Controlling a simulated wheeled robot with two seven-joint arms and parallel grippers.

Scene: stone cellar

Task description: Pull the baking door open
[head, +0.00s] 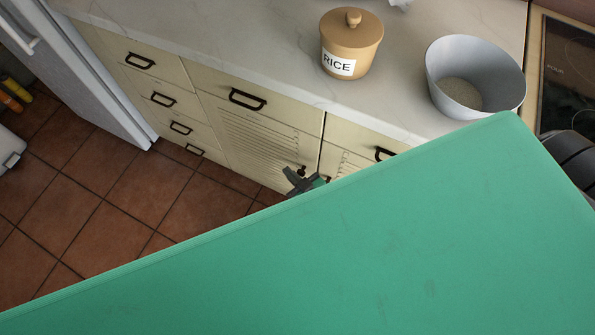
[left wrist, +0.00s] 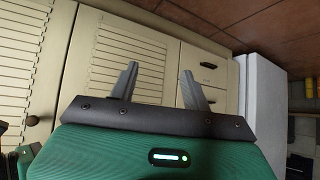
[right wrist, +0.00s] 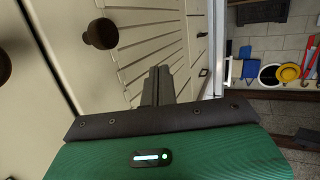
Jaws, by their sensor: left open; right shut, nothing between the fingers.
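Two slatted cream cabinet doors show under the counter in the head view, a left door (head: 262,142) and a partly hidden right door (head: 340,163). No baking label is readable, so I cannot tell which is the baking door. Both look closed. My right gripper (head: 305,184) is in front of them near their dark knobs. In the right wrist view my right gripper (right wrist: 159,72) is shut and empty, with a round knob (right wrist: 100,33) beyond it to the left, apart from the fingers. My left gripper (left wrist: 158,72) is open and empty before the cabinet fronts.
A RICE jar (head: 350,45) and a grey bowl (head: 468,75) stand on the counter (head: 240,35). Drawers with dark handles (head: 162,98) lie left of the doors, then a white fridge (head: 85,75). The tiled floor (head: 95,200) is open at left. My own green part hides much of the foreground.

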